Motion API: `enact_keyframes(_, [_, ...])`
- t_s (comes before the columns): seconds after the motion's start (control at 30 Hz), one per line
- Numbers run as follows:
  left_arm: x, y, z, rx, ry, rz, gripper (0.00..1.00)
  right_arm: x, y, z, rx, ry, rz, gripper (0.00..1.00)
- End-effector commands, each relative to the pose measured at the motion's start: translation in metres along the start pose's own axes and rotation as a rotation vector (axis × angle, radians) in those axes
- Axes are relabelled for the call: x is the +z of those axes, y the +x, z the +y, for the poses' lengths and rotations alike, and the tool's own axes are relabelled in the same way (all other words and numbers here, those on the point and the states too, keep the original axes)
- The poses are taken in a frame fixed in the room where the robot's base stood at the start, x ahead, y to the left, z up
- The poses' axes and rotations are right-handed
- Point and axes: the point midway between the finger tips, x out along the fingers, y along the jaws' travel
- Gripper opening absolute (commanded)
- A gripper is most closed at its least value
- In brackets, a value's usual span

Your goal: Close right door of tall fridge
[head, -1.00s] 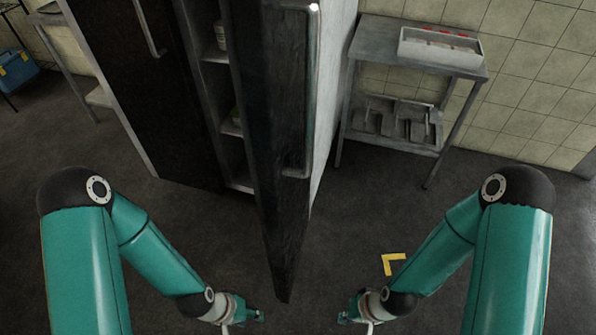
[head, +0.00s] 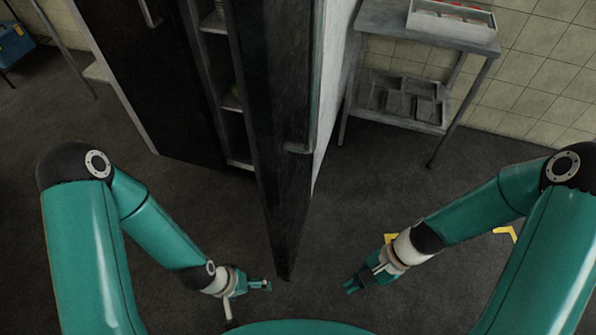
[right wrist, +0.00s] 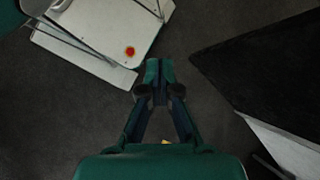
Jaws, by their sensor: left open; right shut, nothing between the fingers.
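The tall fridge's right door (head: 285,190) is dark, with a metal handle (head: 300,148), and stands ajar toward me in the head view. The left door (head: 150,85) looks shut. Shelves (head: 216,80) show through the gap between the doors. My left gripper (head: 266,286) is open and empty, low and to the left of the right door's lower corner. My right gripper (head: 352,286) is shut and empty, to the right of that door and apart from it. It also shows in the right wrist view (right wrist: 153,64), with a dark slab at right that may be the door (right wrist: 265,70).
A metal table (head: 430,30) with a white tray (head: 452,18) on top and dark trays (head: 405,98) on its lower shelf stands right of the fridge. A blue box (head: 12,45) is at far left. Yellow floor marks (head: 505,232) lie at right.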

Motion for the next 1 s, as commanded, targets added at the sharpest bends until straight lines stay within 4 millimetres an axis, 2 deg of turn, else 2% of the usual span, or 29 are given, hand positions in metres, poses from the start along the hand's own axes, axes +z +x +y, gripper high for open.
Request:
enact_keyframes(0.03, [0.0,0.009,-0.003,0.0,0.0,0.0,0.93,0.004,-0.013,-0.016,-0.069,0.12,-0.077,0.0])
enact_keyframes(0.1, [0.0,0.015,-0.005,0.0,0.0,0.0,0.93,0.019,-0.04,-0.043,-0.173,0.27,-0.216,0.0])
enact_keyframes(0.17, [0.0,0.019,-0.007,0.0,0.0,0.0,0.93,0.032,-0.068,-0.067,-0.269,0.369,-0.338,0.0])
enact_keyframes(0.3, [0.0,0.027,-0.01,0.0,0.0,0.0,0.93,0.052,-0.141,-0.113,-0.472,0.489,-0.597,0.0])
enact_keyframes(0.4, [0.0,0.03,-0.011,0.0,0.0,0.0,0.93,0.062,-0.184,-0.13,-0.573,0.51,-0.729,0.0])
enact_keyframes(0.5, [0.0,0.031,-0.011,0.0,0.0,0.0,0.93,0.068,-0.211,-0.138,-0.63,0.511,-0.807,0.0])
enact_keyframes(0.6, [0.0,0.031,-0.011,0.0,0.0,0.0,0.93,0.073,-0.22,-0.143,-0.651,0.508,-0.841,0.0])
enact_keyframes(0.67, [0.0,0.03,-0.011,0.0,0.0,0.0,0.93,0.076,-0.219,-0.147,-0.653,0.507,-0.847,0.0])
enact_keyframes(1.0, [0.0,0.025,-0.009,0.0,0.0,0.0,0.93,0.108,-0.188,-0.188,-0.645,0.507,-0.846,0.0])
